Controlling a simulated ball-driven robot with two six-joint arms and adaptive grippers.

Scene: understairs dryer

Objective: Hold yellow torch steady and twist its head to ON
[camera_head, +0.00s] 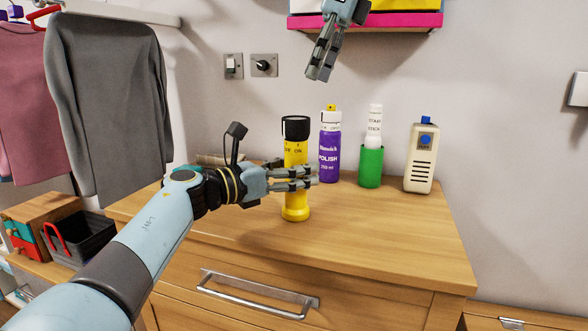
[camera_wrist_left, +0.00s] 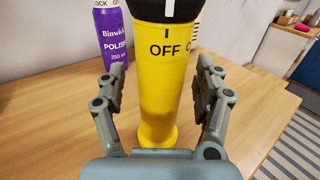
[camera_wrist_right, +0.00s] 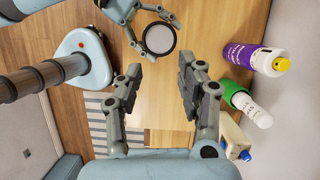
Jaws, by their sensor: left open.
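The yellow torch (camera_head: 295,206) stands upright on the wooden chest top, its black head (camera_head: 295,128) uppermost. In the left wrist view the torch (camera_wrist_left: 165,95) has the white mark on its head above the word OFF; ON is mostly cut off by the curve. My left gripper (camera_head: 313,176) is open around the torch's body, a finger on each side with visible gaps. My right gripper (camera_head: 320,74) is open and empty, high above and slightly right of the torch. In the right wrist view the torch's round lens (camera_wrist_right: 159,38) shows from above, beyond the right fingers.
A purple polish can (camera_head: 329,158), a green-based white stick (camera_head: 371,165) and a cream box with a blue button (camera_head: 421,158) stand right of the torch. A pink-edged shelf (camera_head: 405,22) hangs near my right gripper. The chest's front top is clear.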

